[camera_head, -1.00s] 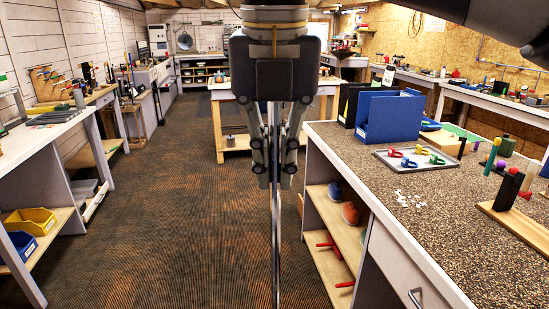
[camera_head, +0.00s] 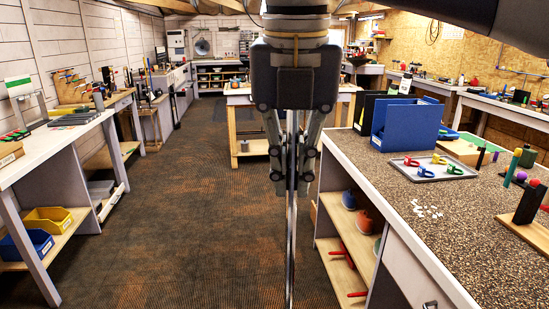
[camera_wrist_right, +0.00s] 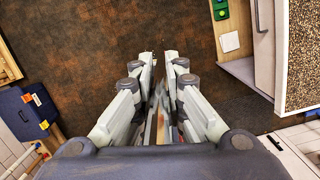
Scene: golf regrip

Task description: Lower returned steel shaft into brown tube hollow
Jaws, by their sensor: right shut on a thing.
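My right gripper (camera_head: 291,188) hangs in the middle of the head view, fingers pointing down, shut on a thin steel shaft (camera_head: 290,250). The shaft is upright and runs below the fingertips to the bottom edge of the picture, so its lower end is out of view. In the right wrist view the gripper's fingers (camera_wrist_right: 162,60) point away over the dark floor, and the shaft between them is hard to make out. I cannot make out the brown tube in either view. My left gripper is not in view.
A speckled workbench (camera_head: 400,205) is on the right, with a grey tray (camera_head: 462,174) of coloured clamps, a blue bin (camera_head: 410,125) and a black upright stand (camera_head: 526,203). A white bench (camera_head: 75,138) is on the left. The carpeted floor (camera_head: 190,220) between them is open.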

